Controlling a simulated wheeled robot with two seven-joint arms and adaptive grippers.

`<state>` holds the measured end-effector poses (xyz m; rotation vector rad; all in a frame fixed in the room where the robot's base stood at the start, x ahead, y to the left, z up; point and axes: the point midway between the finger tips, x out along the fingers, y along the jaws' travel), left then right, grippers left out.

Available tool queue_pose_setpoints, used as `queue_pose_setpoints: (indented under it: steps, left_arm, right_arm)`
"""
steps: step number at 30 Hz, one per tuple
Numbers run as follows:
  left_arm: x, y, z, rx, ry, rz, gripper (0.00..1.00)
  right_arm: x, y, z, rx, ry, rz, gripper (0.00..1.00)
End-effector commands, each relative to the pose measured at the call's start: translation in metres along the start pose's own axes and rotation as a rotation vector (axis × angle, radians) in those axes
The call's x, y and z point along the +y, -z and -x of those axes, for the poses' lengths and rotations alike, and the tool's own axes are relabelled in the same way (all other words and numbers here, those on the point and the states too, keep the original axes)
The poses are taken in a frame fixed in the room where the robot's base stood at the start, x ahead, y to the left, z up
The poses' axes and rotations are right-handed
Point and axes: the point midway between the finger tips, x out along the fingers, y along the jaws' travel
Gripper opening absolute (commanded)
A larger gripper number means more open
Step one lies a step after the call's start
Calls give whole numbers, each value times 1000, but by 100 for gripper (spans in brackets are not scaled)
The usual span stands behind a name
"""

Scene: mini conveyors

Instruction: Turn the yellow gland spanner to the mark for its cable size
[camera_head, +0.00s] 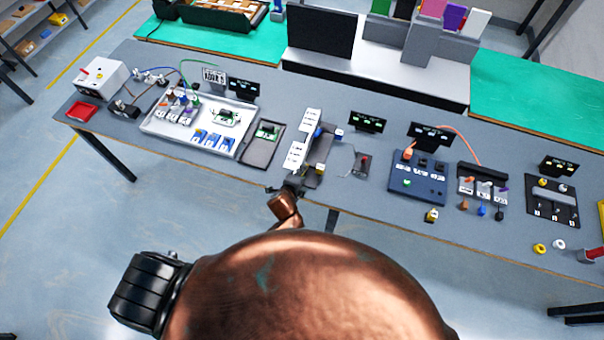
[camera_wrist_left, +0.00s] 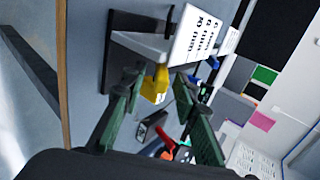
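The yellow piece that looks like the gland spanner (camera_wrist_left: 155,84) shows between my left fingertips in the left wrist view. A small yellow spot (camera_head: 320,168) shows at the near end of the grey fixture (camera_head: 316,150) in the head view. My left gripper (camera_wrist_left: 157,80) is open, one green finger on each side of the yellow piece; I cannot tell whether either touches it. In the head view, my left gripper (camera_head: 291,186) is small and dark at the table's front edge. White cards with black size text (camera_wrist_left: 187,33) stand beside the yellow piece. My right gripper is not in view.
A dark tray with a green board (camera_head: 262,146) lies left of the fixture. A small dark device with a red part (camera_head: 362,163) lies to its right, then a blue panel (camera_head: 418,180). A small black display (camera_head: 367,121) stands behind. Bare grey tabletop (camera_head: 350,205) lies in front.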

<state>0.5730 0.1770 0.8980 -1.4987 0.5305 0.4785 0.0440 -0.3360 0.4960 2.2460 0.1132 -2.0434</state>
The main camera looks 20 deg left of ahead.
Motion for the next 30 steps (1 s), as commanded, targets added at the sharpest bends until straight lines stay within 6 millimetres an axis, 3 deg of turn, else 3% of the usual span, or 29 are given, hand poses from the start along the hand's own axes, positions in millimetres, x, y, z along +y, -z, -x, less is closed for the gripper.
queue_pose_setpoints:
  steps: [8,20,30]
  left_arm:
    - [0,0,-2,1,1,1,28]
    - [0,0,-2,1,0,1,1]
    - [0,0,-2,1,0,1,0]
  right_arm:
    - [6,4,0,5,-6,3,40]
    - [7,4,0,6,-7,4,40]
    - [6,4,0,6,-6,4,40]
